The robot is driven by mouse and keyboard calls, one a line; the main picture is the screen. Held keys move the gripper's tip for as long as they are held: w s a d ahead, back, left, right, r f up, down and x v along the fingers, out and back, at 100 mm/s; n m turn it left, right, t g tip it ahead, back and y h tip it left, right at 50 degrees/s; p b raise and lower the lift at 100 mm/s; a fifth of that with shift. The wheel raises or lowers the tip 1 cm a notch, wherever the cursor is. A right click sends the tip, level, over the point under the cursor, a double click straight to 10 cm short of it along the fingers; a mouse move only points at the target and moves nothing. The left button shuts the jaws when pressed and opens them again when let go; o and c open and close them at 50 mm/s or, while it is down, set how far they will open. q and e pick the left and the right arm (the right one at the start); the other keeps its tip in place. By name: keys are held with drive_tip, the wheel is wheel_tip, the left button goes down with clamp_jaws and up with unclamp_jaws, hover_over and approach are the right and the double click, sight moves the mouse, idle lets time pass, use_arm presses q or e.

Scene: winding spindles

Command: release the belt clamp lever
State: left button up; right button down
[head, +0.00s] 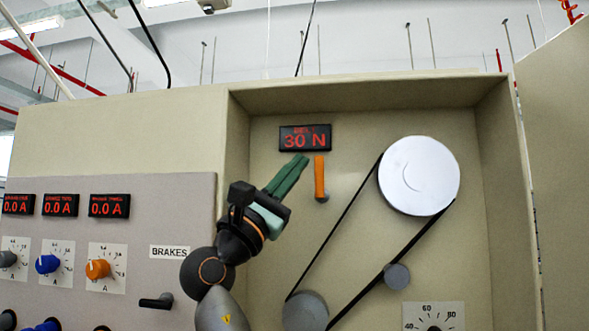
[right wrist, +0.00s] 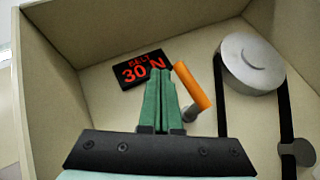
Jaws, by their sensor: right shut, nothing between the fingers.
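The belt clamp lever (head: 319,179) has an orange handle and stands upright on a grey pivot, below the display reading 30 N (head: 305,138). In the right wrist view the orange lever (right wrist: 192,86) leans to the upper left. My right gripper (head: 302,162) has green fingers, shut and empty, just left of the lever's upper end. In the right wrist view the fingertips (right wrist: 160,74) lie left of the handle; I cannot tell whether they touch it. The black belt (head: 335,232) runs around the large pulley (head: 419,176) and the lower pulley (head: 305,311). My left gripper is not in view.
The recess has side walls and a top edge (head: 370,90) around the belt. A small roller (head: 397,276) sits by the belt. At left, a panel holds displays, coloured knobs (head: 97,269) and a black brakes handle (head: 156,301). An open door (head: 555,160) stands at right.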

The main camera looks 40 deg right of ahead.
drive_tip(key=b+v, duration=0.4)
drive_tip(key=v, duration=0.8)
drive_tip(key=shift+a+f, duration=0.2)
drive_tip(key=shift+f, duration=0.05)
